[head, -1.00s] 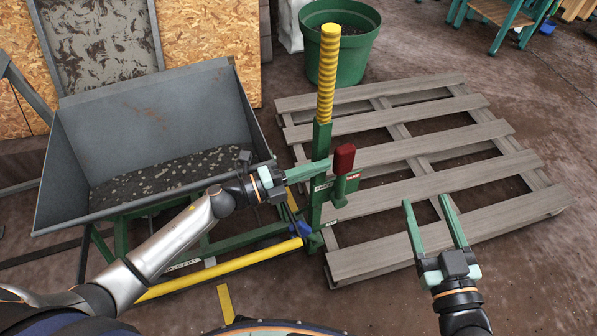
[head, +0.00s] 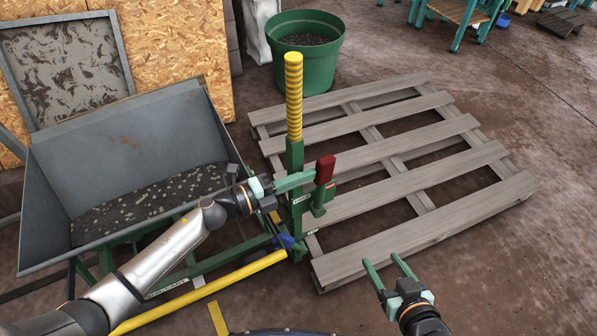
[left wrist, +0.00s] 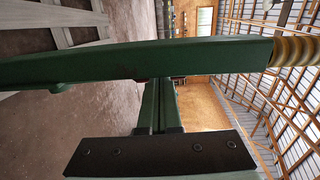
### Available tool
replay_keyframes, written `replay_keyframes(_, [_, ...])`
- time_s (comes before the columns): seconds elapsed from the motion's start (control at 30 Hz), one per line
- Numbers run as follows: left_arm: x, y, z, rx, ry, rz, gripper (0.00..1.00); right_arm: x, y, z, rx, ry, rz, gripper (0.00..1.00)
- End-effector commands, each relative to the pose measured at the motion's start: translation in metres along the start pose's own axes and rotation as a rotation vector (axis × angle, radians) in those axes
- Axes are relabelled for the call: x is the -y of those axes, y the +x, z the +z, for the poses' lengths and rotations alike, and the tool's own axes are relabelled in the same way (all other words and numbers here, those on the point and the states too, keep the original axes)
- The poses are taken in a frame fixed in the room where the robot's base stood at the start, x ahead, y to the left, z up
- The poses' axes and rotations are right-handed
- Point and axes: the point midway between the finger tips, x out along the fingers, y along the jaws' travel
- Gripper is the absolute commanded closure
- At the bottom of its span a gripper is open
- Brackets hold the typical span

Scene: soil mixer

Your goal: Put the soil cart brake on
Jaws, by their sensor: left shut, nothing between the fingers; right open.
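The soil cart (head: 100,150) is a grey metal hopper on a green frame at the left in the head view. At its right side stands a green post with a yellow ribbed grip (head: 293,95). Beside the post is a short lever with a red handle (head: 325,170). My left gripper (head: 312,177) is shut and empty, with its fingertips at the post and close to the red handle; I cannot tell if it touches. In the left wrist view the fingers (left wrist: 158,100) reach toward a green bar (left wrist: 150,62). My right gripper (head: 385,268) is open and empty, low right.
A wooden pallet (head: 425,200) lies right of the post. A green pot (head: 320,62) of soil stands behind it. A yellow bar (head: 215,290) runs low along the cart's front. Bare floor is free at the right.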

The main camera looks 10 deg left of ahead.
Motion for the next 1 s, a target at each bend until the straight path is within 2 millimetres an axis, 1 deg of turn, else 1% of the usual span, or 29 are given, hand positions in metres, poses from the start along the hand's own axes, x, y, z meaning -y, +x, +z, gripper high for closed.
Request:
replay_keyframes(0.03, [0.006,0.003,0.0,0.0,0.002,0.011,1.0,0.004,-0.004,0.012,0.061,0.018,-0.007,0.34])
replay_keyframes(0.1, [0.008,0.008,0.0,-0.001,0.004,0.024,1.0,0.009,-0.007,0.031,0.14,0.04,-0.017,0.34])
replay_keyframes(0.17, [0.01,0.016,0.001,0.0,0.006,0.035,1.0,0.013,-0.011,0.045,0.2,0.058,-0.025,0.34])
replay_keyframes(0.2, [0.01,0.026,0.001,0.0,0.005,0.034,1.0,0.013,-0.01,0.047,0.202,0.058,-0.026,0.34])
replay_keyframes(0.3, [0.008,0.042,0.001,0.001,0.004,0.034,1.0,0.012,-0.008,0.047,0.194,0.056,-0.025,0.34])
replay_keyframes(0.43, [0.008,0.05,0.001,0.001,0.004,0.036,1.0,0.012,-0.008,0.047,0.192,0.055,-0.024,0.34])
replay_keyframes(0.8, [0.009,0.05,0.001,0.001,0.004,0.036,1.0,0.012,-0.008,0.045,0.189,0.055,-0.024,0.34])
replay_keyframes(1.0, [0.017,0.044,0.007,0.002,0.005,0.037,1.0,0.012,-0.011,0.037,0.184,0.054,-0.024,0.34])
